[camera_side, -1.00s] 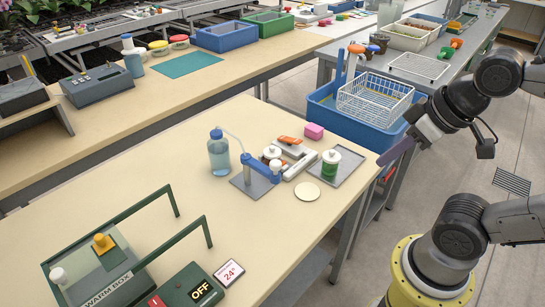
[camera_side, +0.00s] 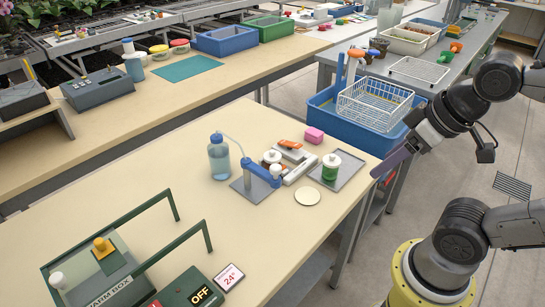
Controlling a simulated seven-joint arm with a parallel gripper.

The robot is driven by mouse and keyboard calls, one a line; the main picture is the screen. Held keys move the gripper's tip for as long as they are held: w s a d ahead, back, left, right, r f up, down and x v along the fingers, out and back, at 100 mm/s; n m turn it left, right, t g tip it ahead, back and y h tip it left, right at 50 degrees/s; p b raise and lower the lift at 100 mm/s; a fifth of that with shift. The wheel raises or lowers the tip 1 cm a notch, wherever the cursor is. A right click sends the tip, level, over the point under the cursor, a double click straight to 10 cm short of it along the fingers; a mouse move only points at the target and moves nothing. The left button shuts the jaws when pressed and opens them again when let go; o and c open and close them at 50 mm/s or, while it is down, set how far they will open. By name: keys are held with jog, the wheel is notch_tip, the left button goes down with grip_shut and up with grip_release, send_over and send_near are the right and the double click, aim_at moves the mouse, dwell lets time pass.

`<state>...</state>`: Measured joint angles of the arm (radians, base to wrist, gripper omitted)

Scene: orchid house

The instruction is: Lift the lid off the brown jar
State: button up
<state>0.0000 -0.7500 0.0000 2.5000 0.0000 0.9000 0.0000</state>
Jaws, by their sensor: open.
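The brown jar (camera_side: 265,163) stands on the near table, with a white lid (camera_side: 272,156) on top. It is partly hidden by a blue device with a spout in front of it. A green jar (camera_side: 330,172) with a white lid stands to its right on a grey tray (camera_side: 352,167). My gripper (camera_side: 378,174) is at the table's right edge, to the right of both jars and apart from them. It is seen side-on, open, and nothing shows in it.
A blue crate (camera_side: 340,118) stands behind. The table's left middle is clear.

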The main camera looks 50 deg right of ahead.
jog(key=o, duration=0.5)
jog(key=w+d+r+m+g, duration=0.1)
jog(key=w+r+m, duration=0.9)
jog(key=w+m, duration=0.5)
jog(key=m+g, duration=0.4)
jog(key=m, duration=0.1)
send_over(272, 154)
notch_tip(272, 154, down, 11)
jog(key=shift+m+g, duration=0.3)
jog(key=f, duration=0.8)
jog(key=d+f, duration=0.1)
jog(key=f, duration=0.3)
jog(key=shift+w+f, duration=0.1)
jog(key=shift+w, duration=0.15)
jog(key=shift+d+f, duration=0.15)
jog(key=shift+f, duration=2.7)
